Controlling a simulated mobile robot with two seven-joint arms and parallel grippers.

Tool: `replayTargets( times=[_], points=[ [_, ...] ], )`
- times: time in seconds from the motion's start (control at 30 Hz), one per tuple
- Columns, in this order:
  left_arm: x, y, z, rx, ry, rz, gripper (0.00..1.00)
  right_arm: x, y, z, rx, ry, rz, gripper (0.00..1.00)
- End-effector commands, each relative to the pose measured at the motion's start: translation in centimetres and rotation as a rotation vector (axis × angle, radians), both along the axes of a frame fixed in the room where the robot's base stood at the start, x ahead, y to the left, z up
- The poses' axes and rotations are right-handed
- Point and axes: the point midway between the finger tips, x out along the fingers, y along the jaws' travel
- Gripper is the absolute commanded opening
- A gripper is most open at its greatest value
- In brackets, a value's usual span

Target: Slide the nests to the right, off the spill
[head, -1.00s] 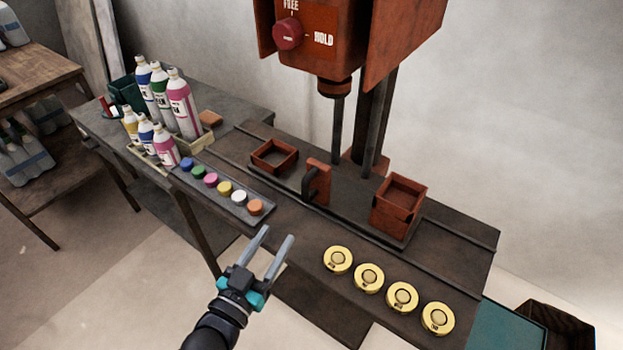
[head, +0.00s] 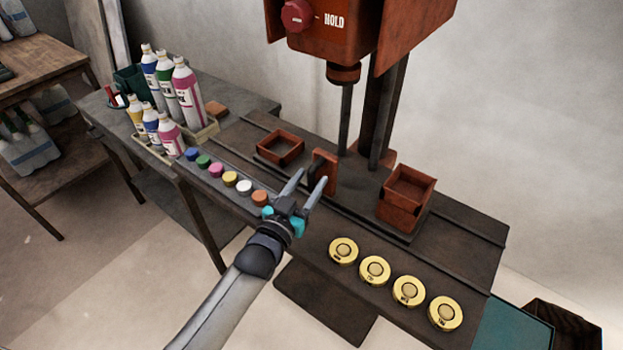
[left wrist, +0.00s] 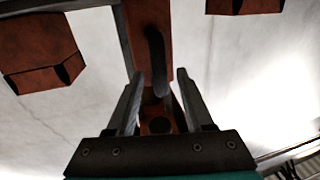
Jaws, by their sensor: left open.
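Two rust-red open-topped nests, a shallow left one (head: 268,151) and a taller right one (head: 402,207), stand on a dark sliding plate (head: 352,206). An upright rust-red handle block (head: 328,166) with a dark grip stands between them. My left gripper (head: 312,176) is open and empty, its fingertips close to the handle block and partly overlapping it. In the left wrist view, a rust-red upright with a dark bar, apparently the handle (left wrist: 158,55), shows between the open fingers; contact cannot be told. No spill can be made out. My right gripper is not in view.
Several coloured caps (head: 230,179) lie in a row left of my gripper, with bottles (head: 187,95) behind. Several yellow round discs (head: 375,269) lie along the front edge. A machine head (head: 340,30) with a red knob hangs above; its posts stand behind the plate.

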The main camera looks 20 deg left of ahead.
Motion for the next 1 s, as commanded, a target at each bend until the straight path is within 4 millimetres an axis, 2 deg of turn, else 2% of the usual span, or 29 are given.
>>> replayTargets(
  times=[0.2, 0.5, 0.9, 1.0],
  points=[
    [1.39, -0.21, 0.03, 0.000, -0.001, 0.000, 0.52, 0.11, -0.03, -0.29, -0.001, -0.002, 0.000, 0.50],
    [1.51, -0.23, 0.02, 0.000, 0.000, 0.000, 0.52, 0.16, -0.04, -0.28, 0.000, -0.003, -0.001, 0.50],
    [1.49, -0.23, 0.02, 0.000, 0.000, 0.000, 0.08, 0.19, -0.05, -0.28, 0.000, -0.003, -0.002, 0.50],
    [1.49, -0.23, 0.02, 0.000, 0.000, 0.000, 0.00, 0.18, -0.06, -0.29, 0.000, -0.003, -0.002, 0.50]
  ],
)
